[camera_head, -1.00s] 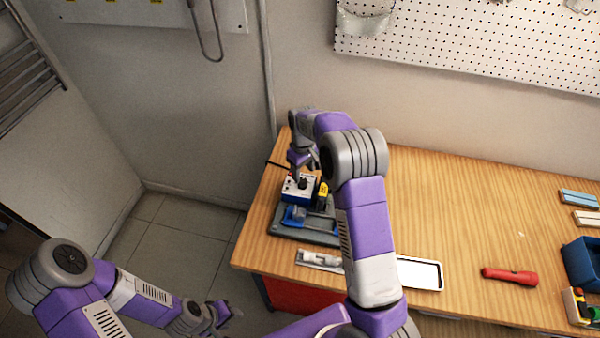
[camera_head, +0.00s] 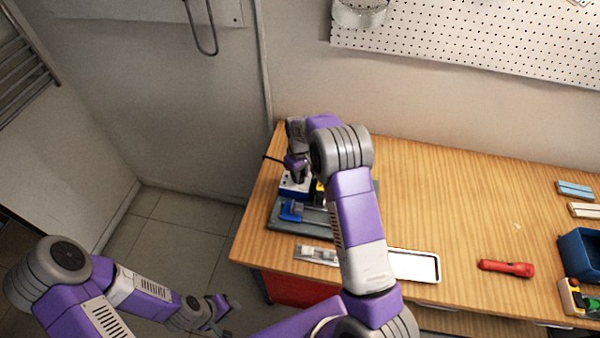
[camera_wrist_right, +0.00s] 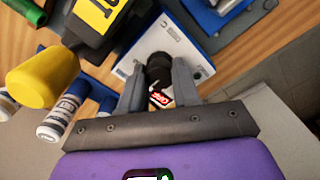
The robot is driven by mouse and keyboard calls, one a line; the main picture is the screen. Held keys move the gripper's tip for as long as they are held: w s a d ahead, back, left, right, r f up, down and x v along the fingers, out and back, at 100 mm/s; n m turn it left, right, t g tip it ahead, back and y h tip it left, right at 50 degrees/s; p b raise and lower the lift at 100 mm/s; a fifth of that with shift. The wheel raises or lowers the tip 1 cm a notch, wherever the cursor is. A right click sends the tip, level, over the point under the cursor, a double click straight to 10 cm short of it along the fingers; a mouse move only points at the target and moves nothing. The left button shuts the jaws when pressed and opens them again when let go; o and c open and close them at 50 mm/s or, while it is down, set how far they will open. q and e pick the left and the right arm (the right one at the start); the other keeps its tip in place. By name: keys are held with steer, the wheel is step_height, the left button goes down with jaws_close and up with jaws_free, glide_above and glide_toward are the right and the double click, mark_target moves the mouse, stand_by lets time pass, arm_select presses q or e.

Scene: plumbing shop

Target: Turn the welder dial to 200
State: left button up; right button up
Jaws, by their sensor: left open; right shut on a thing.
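The welder (camera_head: 293,187) is a small blue and white box at the left end of the wooden bench. In the right wrist view the welder's white face (camera_wrist_right: 178,44) carries a black round dial (camera_wrist_right: 160,66). My right gripper (camera_wrist_right: 158,80) has its two fingers on either side of the dial and is shut on it. In the head view this gripper (camera_head: 299,173) is over the welder and hides the dial. The dial's scale cannot be read. My left gripper (camera_head: 215,308) is open and empty, low over the floor beside the bench.
A blue clamp-like tool (camera_head: 292,211) lies on a grey plate (camera_head: 290,230) just in front of the welder. A yellow-tipped tool (camera_wrist_right: 45,78) and bottles (camera_wrist_right: 62,118) are close by. A red flashlight (camera_head: 507,268) and blue bin (camera_head: 582,255) are right.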

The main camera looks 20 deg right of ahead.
steer(key=shift+c, duration=0.2)
steer(key=n+b, duration=0.1)
steer(key=n, duration=0.3)
steer(key=shift+b, duration=0.4)
steer(key=n, duration=0.3)
steer(key=shift+n+b, duration=0.3)
steer(key=shift+b, duration=0.05)
steer(key=n, duration=0.4)
steer(key=shift+r, duration=0.1)
steer(key=shift+n, duration=2.1)
steer(key=o, duration=1)
